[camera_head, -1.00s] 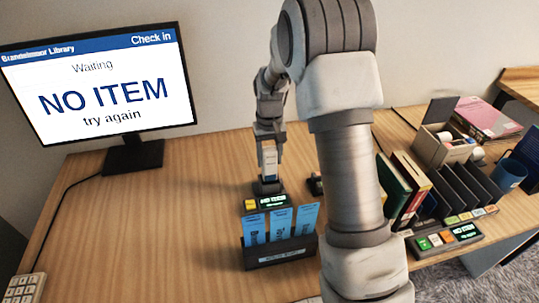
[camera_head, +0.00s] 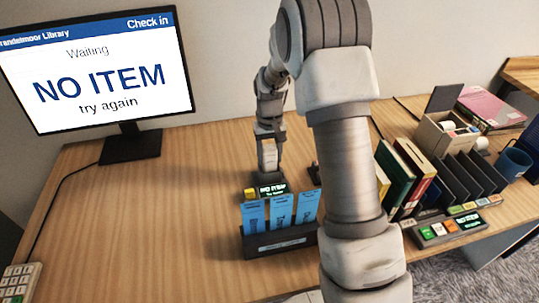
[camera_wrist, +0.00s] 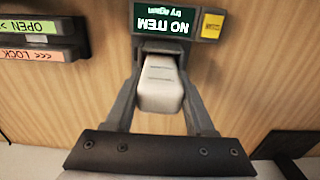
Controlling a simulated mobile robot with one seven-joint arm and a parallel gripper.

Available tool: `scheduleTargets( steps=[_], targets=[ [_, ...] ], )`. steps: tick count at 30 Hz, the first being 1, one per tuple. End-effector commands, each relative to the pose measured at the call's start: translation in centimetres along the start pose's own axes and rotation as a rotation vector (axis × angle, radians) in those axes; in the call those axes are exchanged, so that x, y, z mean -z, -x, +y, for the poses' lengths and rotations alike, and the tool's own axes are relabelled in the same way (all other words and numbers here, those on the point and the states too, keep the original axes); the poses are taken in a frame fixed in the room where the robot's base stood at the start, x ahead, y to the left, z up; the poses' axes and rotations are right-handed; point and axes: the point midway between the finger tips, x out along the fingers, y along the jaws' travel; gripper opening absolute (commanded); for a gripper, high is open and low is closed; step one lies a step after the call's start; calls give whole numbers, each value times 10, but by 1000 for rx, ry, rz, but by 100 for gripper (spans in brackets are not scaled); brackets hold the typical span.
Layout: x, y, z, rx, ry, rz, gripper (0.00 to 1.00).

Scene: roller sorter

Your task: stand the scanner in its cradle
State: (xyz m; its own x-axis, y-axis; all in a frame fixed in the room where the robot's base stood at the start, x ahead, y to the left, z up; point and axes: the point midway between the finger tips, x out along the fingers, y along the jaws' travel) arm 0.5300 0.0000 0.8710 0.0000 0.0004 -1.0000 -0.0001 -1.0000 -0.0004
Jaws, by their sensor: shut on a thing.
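My gripper (camera_wrist: 161,98) is shut on the scanner, whose pale, rounded block (camera_wrist: 160,84) shows between the fingers in the wrist view. In the head view my gripper (camera_head: 268,172) points down with the pale block between its fingers. A dark unit with a lit "NO ITEM try again" display (camera_wrist: 167,24) and a yellow label (camera_wrist: 212,23) adjoins the far end of the scanner; I take it for the cradle. In the head view this cradle (camera_head: 272,190) is just below the gripper. Whether the scanner is seated or only close above is hidden.
A dark holder (camera_head: 280,240) with blue cards stands in front of the display. A unit marked OPEN and LOCK (camera_wrist: 35,40) is beside the gripper. Books (camera_head: 405,175), black dividers and a second display panel (camera_head: 447,229) stand right. The monitor (camera_head: 98,80) is left; table between is clear.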

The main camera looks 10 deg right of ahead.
Motion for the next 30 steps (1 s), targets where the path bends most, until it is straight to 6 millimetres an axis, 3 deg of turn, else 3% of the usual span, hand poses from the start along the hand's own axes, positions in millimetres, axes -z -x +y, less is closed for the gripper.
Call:
scheduleTargets(
  steps=[16, 17, 18, 23, 30],
  targets=[
    [0, -10, 0, 0, 0, 0, 0],
    [0, -10, 0, 0, 0, 0, 56],
    [0, -10, 0, 0, 0, 0, 64],
    [0, -10, 0, 0, 0, 0, 90],
    [0, -10, 0, 0, 0, 0, 90]
  ],
)
